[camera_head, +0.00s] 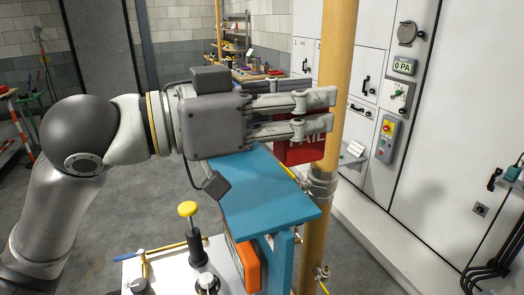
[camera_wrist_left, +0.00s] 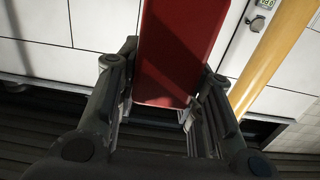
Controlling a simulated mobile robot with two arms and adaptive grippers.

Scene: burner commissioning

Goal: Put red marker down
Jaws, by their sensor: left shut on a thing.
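The red marker (camera_head: 299,152) is a flat red block with partly hidden white lettering in the head view. My left gripper (camera_head: 318,112) is shut on it, with the fingers pointing right. The marker hangs below and behind the fingers, near the yellow pipe. In the left wrist view the marker (camera_wrist_left: 178,55) lies between the two fingers (camera_wrist_left: 160,105) and extends up out of the frame. A blue stand (camera_head: 262,200) with a flat top is just below the gripper and marker. I cannot tell whether the marker touches it. My right gripper is not in view.
A vertical yellow pipe (camera_head: 338,90) stands right beside the fingertips. A white bench (camera_head: 165,270) with a yellow-topped knob (camera_head: 187,209) and an orange device (camera_head: 246,262) is below. White cabinets with a control panel (camera_head: 388,135) line the right. Open floor lies at the left.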

